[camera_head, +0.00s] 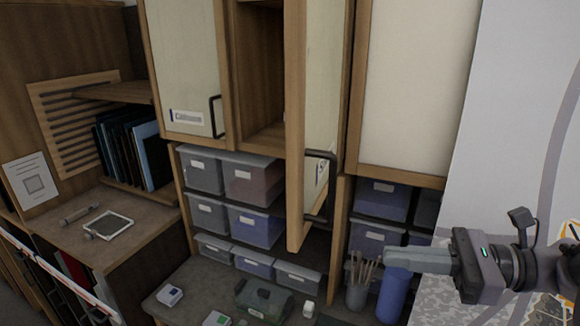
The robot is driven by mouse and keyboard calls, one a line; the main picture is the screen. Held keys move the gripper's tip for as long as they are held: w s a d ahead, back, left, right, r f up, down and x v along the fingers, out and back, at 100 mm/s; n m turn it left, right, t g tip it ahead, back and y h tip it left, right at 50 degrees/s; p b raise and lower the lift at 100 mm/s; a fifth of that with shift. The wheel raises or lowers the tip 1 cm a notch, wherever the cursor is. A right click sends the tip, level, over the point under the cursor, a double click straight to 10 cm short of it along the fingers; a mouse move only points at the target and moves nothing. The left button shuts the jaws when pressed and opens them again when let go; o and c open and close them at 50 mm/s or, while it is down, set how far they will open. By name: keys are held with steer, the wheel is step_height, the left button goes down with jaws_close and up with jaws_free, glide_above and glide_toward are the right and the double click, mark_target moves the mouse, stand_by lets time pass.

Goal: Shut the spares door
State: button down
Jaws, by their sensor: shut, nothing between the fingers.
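A wooden cabinet door (324,110) with a cream panel stands swung open toward me in the middle of the upper cabinets. It has a dark bar handle (320,185) near its lower part and a label partly hidden behind that handle, which I cannot read. The open compartment (262,75) shows to its left. My gripper (388,260) is at the lower right, pointing left, with its fingers shut and empty. In the picture it is right of and below the door's lower edge, apart from it.
A shut labelled door (185,70) is at left and another cream panel (415,80) at right. Below are several grey bins (250,180). A blue cylinder (393,297) and a cup of brushes (357,290) stand on the counter beneath my gripper.

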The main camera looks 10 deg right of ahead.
steer(key=w+a+r+m+t+p, duration=0.1)
steer(key=w+a, duration=0.7)
steer(key=a, duration=0.1)
steer(key=shift+w+a+r+m+t, duration=0.2)
steer(key=shift+a+m+t, duration=0.1)
steer(key=shift+t, duration=0.1)
